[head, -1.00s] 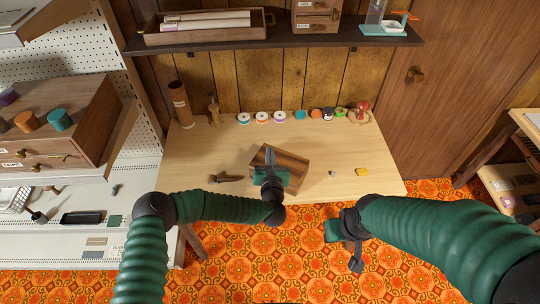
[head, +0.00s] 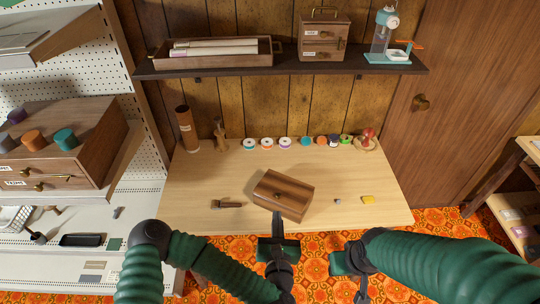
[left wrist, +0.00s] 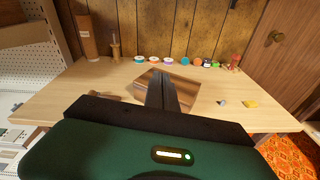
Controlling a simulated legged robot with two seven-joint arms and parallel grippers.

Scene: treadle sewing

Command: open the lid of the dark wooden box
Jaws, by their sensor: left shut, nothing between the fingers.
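The dark wooden box (head: 284,193) sits turned at an angle on the light wooden table, and its lid looks closed. A small catch or knob shows on its near face. My left gripper (head: 277,215) is shut and empty, just in front of the box's near side. In the left wrist view, the shut fingers (left wrist: 162,92) cover the middle of the box (left wrist: 183,91); whether they touch it is unclear. My right gripper (head: 361,289) hangs low before the table's front edge, away from the box; its jaw state is unclear.
A dark brown tool (head: 226,204) lies left of the box. A yellow block (head: 368,199) and a small grey piece (head: 337,201) lie to its right. Several spools (head: 285,143) line the table's back. A shelf (head: 290,68) hangs above. The table (head: 200,180) is otherwise mostly clear.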

